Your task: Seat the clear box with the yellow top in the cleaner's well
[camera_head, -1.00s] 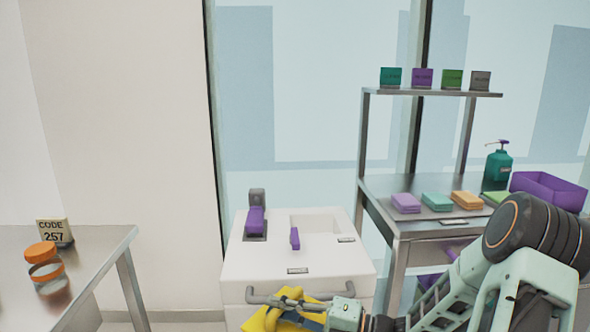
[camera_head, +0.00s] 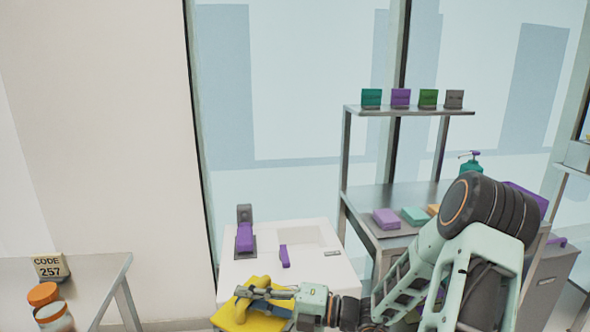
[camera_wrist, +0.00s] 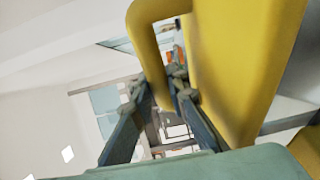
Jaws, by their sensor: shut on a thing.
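The yellow top (camera_head: 258,318) of the box is at the bottom of the head view, in front of the white cleaner (camera_head: 335,285). My gripper (camera_head: 248,292) is shut on the yellow top's raised handle. In the wrist view the yellow handle (camera_wrist: 143,38) loops close by the fingers (camera_wrist: 163,92), with a broad yellow face at right. The box's clear body is not visible. The cleaner's top has a recessed well (camera_head: 308,238) toward the back right, a purple lever (camera_head: 284,256) and a purple-and-grey fixture (camera_head: 244,238) at left. The yellow top overlaps the cleaner's front edge in view.
A metal table (camera_head: 100,278) with orange-lidded jars (camera_head: 44,295) and a "CODE 257" sign (camera_head: 50,266) stands at left. A shelved bench (camera_head: 362,208) at right holds coloured blocks and a teal pump bottle (camera_head: 470,165). My arm crosses the lower right.

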